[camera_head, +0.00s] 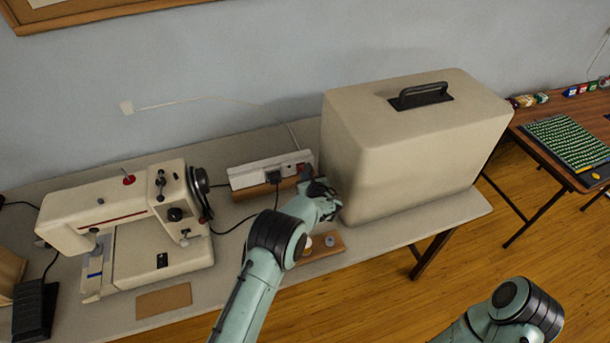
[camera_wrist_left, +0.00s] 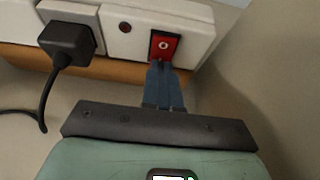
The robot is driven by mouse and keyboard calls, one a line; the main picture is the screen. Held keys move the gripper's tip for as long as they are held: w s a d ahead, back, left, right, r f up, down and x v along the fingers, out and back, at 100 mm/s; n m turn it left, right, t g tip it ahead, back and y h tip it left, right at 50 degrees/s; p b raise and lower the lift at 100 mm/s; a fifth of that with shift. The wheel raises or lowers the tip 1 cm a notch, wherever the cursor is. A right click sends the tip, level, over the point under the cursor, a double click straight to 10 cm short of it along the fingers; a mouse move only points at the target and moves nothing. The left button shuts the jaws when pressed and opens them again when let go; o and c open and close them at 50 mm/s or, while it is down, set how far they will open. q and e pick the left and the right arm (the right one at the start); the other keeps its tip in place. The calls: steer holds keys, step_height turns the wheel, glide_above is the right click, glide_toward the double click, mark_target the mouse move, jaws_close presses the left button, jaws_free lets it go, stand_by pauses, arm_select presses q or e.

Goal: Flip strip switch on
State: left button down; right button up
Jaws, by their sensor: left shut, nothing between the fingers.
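A white power strip (camera_head: 262,174) stands on the table between the sewing machine and the beige case. In the left wrist view the strip (camera_wrist_left: 128,40) shows a red rocker switch (camera_wrist_left: 164,46) with a white circle mark, at its right part. A small dark round spot is left of the switch. A black plug (camera_wrist_left: 66,42) is in the strip's socket. My left gripper (camera_wrist_left: 164,68) is shut and empty, its blue fingertips at the lower edge of the switch; I cannot tell whether they touch it. In the head view my left gripper (camera_head: 306,178) partly covers the strip's right end.
The beige case (camera_head: 420,150) stands close to the right of my left gripper. The sewing machine (camera_head: 135,225) is at left. A wooden board (camera_head: 322,246) with small round items lies in front. Cords run behind and left of the strip. My right arm shows at lower right.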

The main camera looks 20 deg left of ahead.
arm_select(q)
steer(key=shift+s, duration=0.1)
arm_select(e)
steer(key=shift+s, duration=0.1)
arm_select(q)
steer(key=shift+f+b, duration=0.25)
steer(key=shift+b, duration=0.1)
steer(key=shift+r, duration=0.25)
arm_select(e)
steer(key=shift+s+f, duration=0.25)
steer(key=shift+f, duration=0.05)
steer(key=shift+w, duration=0.1)
arm_select(q)
steer(key=shift+r, duration=0.8)
arm_select(e)
steer(key=shift+w+r, duration=0.1)
steer(key=shift+r, duration=0.1)
